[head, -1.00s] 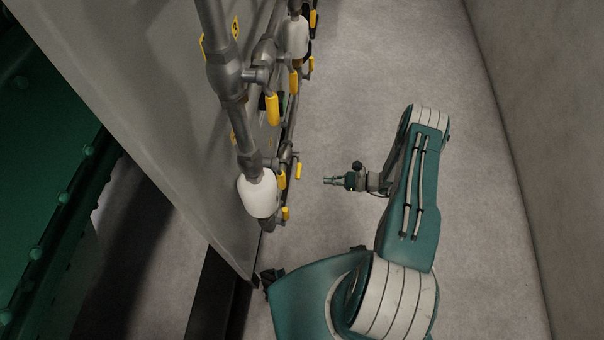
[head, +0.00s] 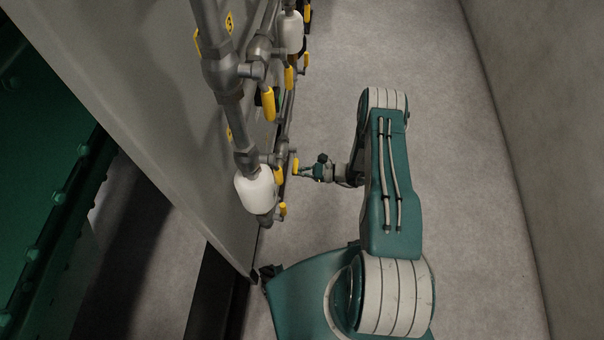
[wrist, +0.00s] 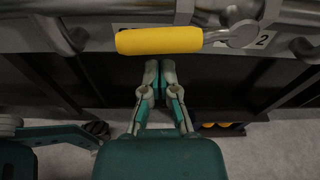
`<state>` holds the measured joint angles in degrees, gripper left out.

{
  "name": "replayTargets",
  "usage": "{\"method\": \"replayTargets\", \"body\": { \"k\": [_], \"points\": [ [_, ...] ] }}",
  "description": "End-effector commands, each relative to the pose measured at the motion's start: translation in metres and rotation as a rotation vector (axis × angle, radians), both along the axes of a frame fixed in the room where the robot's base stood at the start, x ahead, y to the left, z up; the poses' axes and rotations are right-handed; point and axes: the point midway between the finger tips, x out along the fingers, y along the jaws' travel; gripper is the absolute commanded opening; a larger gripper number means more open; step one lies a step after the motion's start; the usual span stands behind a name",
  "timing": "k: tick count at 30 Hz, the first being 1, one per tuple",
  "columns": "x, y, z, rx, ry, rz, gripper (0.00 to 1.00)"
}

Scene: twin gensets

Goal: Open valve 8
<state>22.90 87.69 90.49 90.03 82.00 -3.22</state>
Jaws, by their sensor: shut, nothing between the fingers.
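Several yellow-handled valves sit on the grey pipework along the panel. In the head view my gripper (head: 308,171) is beside a yellow handle (head: 295,167) on the lower pipe; I cannot tell if they touch. In the wrist view a yellow valve handle (wrist: 159,41) lies level across the top, its lever running right to a grey pivot. My gripper (wrist: 159,72) is just below it, fingers together and empty. A label behind the handle is mostly covered; only a "2" shows at its right end. I cannot read which valve is number 8.
Other yellow handles (head: 268,105) and white cylinders (head: 255,188) hang on the pipes close by. The panel (head: 150,90) stands left of them. Bare floor (head: 440,120) lies to the right, up to a grey wall (head: 540,130).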

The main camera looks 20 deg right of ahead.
Motion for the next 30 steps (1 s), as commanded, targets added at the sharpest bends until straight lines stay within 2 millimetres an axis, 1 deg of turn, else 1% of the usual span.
{"method": "replayTargets", "body": {
  "k": [1, 5, 14, 21, 30],
  "points": [
    [0.0, -0.001, 0.005, 0.0, -0.001, -0.001, 0.0],
    [-0.002, -0.002, 0.011, 0.0, 0.0, -0.001, 0.0],
    [-0.002, -0.002, 0.011, 0.0, 0.0, 0.0, 0.0],
    [-0.004, -0.003, 0.022, 0.015, 0.037, -0.002, 0.0],
    [-0.004, -0.005, 0.022, 0.015, 0.037, -0.002, 0.0]
  ]
}}
